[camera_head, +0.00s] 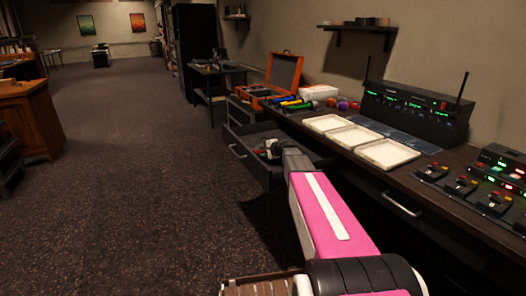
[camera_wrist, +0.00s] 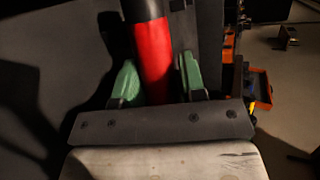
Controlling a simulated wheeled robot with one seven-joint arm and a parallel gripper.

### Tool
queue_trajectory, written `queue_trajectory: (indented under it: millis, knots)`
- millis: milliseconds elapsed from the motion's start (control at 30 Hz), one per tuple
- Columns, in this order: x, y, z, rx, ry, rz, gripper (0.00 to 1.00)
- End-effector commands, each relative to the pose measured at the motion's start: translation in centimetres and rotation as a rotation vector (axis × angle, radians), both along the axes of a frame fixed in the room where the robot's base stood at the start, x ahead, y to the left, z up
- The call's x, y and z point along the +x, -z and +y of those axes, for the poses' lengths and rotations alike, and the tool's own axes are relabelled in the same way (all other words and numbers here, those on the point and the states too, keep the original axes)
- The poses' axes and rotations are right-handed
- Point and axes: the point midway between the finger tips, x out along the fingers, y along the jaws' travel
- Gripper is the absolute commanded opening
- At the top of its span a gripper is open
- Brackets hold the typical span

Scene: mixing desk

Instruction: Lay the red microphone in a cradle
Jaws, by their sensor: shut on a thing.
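The red microphone (camera_wrist: 154,52), a dark shaft with a broad red band, stands between the green fingers of my gripper (camera_wrist: 157,80) in the wrist view. My gripper is shut on it, and its upper end runs out of the picture. In the head view my gripper (camera_head: 269,149) is small and dark, in front of the desk over the pulled-out drawer (camera_head: 254,172). The microphone is hard to make out there. Several microphones with coloured bands (camera_head: 294,103) lie on the desk by the orange case. I cannot clearly make out the cradles.
Several shallow white trays (camera_head: 387,154) stand in a row on the desk, right of my gripper. Behind them are a dark receiver rack (camera_head: 408,110) with antennas and an open orange case (camera_head: 284,72). A lit control panel (camera_head: 490,180) is at the right.

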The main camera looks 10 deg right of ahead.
Motion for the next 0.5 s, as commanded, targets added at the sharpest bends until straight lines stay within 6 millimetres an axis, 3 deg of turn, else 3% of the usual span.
queue_trajectory:
  millis: [67,100,133,500]
  knots:
    - [0.02,0.20,0.00,0.000,0.000,0.000,0.00]
    - [0.01,0.17,-0.01,0.000,0.000,0.000,0.51]
    - [0.01,0.17,0.00,0.000,0.000,0.000,0.61]
    - [-0.02,0.39,0.00,-0.002,-0.001,0.002,0.63]
